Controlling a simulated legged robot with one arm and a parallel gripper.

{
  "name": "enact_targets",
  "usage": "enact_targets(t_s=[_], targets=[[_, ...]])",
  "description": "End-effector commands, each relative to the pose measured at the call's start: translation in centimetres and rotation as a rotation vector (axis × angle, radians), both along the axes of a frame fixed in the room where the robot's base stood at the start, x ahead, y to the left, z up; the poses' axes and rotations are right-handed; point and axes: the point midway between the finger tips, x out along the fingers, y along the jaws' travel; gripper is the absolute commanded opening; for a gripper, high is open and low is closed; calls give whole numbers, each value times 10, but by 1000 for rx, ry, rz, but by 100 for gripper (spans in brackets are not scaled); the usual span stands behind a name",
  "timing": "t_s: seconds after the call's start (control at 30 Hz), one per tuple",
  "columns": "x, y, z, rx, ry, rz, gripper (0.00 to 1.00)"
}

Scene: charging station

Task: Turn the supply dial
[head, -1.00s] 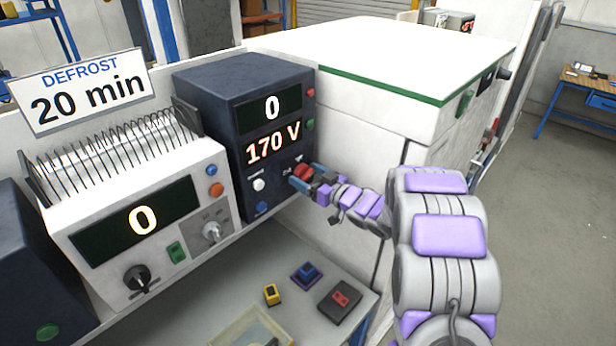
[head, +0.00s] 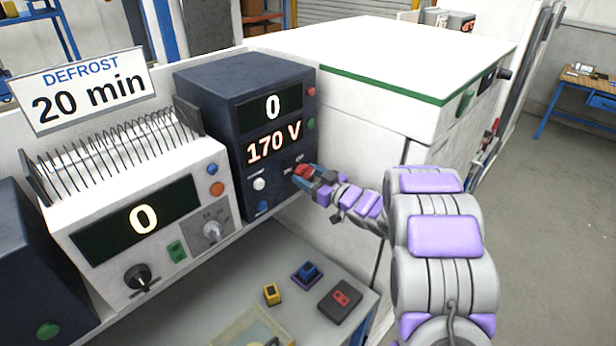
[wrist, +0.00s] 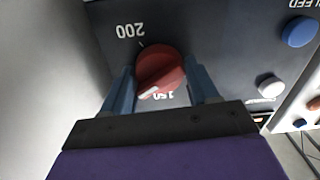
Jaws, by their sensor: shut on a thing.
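The supply dial is a red round knob (wrist: 160,68) with a white pointer mark on the dark front panel of the supply unit (head: 240,90). In the wrist view the labels "200" and a partly hidden "150" appear upside down around it, and the pointer lies near the "150". My gripper (wrist: 160,88) has its blue fingers on both sides of the knob, shut on it. In the head view the red knob (head: 302,171) shows at my gripper's tips (head: 302,178). The unit's displays read "0" and "170 V".
A white button (wrist: 270,86) and a blue button (wrist: 298,32) sit beside the knob. A white resistor unit (head: 140,200) showing "0" stands at left. Small blocks and a tray lie on the bench (head: 230,275) below. A large white cabinet (head: 370,60) stands behind.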

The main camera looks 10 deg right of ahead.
Motion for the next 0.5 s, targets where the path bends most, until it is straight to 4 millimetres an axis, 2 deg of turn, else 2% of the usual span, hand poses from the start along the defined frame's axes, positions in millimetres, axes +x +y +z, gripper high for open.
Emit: enact_targets(t_s=[0.03,0.07,0.1,0.3,0.5], targets=[[1,-1,1,2,-3,-3,29],[1,-1,2,2,-3,-3,60],[1,-1,2,2,-3,-3,64],[0,-1,1,1,-2,-2,83],[0,0,1,1,-2,-1,84]])
